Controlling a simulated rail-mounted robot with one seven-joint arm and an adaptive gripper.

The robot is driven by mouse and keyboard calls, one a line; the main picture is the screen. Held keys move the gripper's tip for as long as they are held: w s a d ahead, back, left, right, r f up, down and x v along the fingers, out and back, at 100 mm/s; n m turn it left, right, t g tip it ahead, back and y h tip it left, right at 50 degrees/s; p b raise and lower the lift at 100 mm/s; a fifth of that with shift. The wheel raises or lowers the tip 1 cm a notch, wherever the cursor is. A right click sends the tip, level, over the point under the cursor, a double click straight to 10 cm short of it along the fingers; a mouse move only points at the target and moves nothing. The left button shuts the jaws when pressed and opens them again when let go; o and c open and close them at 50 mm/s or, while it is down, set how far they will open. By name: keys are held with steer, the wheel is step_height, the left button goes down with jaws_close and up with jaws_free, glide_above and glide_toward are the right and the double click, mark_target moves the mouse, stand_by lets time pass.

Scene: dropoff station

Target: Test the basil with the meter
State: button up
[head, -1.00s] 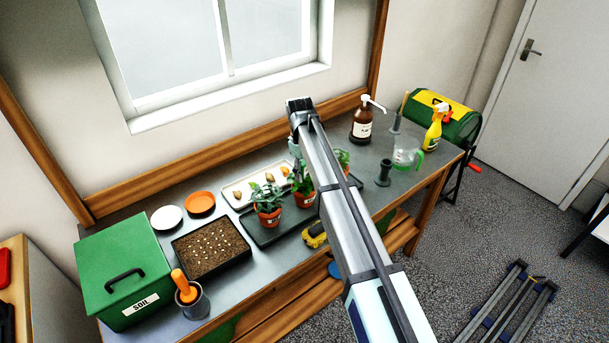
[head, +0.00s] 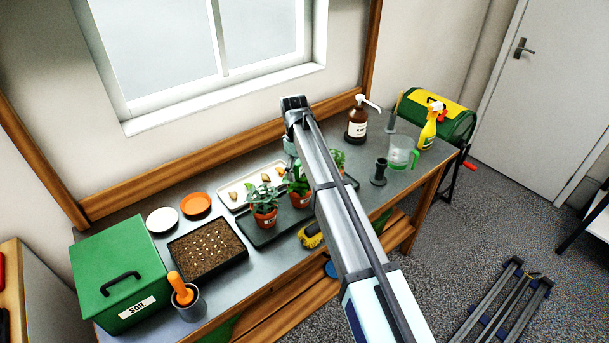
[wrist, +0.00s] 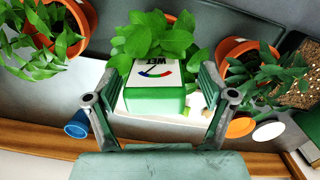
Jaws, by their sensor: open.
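In the wrist view the meter (wrist: 154,97), a green body with a white face, a coloured dial and the word "WET", sits between the fingers of my open gripper (wrist: 158,108). I cannot tell whether either finger touches it. Just beyond it is the broad-leaved middle plant (wrist: 165,38), which looks like the basil; its pot is mostly hidden. In the head view this middle plant's pot (head: 300,200) stands on a dark tray (head: 262,234), partly behind my arm. Whether the meter's probe is in the soil is hidden.
Other potted plants flank it: one on the left in the head view (head: 264,212), one behind my arm (head: 339,160). A seed tray (head: 207,250), green soil box (head: 120,270), brown pump bottle (head: 356,122) and jug (head: 400,152) share the bench. The window wall is close behind.

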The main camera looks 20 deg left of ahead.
steer(key=r, duration=1.1)
steer(key=shift+w+a, duration=0.15)
steer(key=shift+a, duration=0.2)
steer(key=s+d+f+m, duration=0.2)
steer(key=d+f+m, duration=0.1)
steer(key=d+f, duration=0.75)
steer(key=s+d+f+m, duration=0.2)
steer(key=d+f+m, duration=0.1)
steer(key=d+f, duration=0.75)
steer(key=s+d+f+m, duration=0.3)
steer(key=s+d+f, duration=0.25)
steer(key=d, duration=0.25)
steer(key=s+d+f+m+y, duration=0.1)
steer(key=s+d+f+m, duration=0.25)
steer(key=s+d, duration=0.4)
steer(key=s+d+f+m, duration=0.2)
steer(key=s+d+f, duration=0.4)
steer(key=d, duration=0.3)
steer(key=s+f+g+b, duration=0.1)
steer(key=s+f+g, duration=0.2)
steer(key=s+f, duration=0.7)
steer(key=s+f+g+b, duration=0.2)
steer(key=s+f, duration=0.8)
steer(key=s, duration=0.8)
steer(key=shift+s+f+g+b, duration=0.15)
steer(key=shift+f+g+b, duration=0.2)
steer(key=shift+g, duration=0.35)
steer(key=shift+a, duration=0.1)
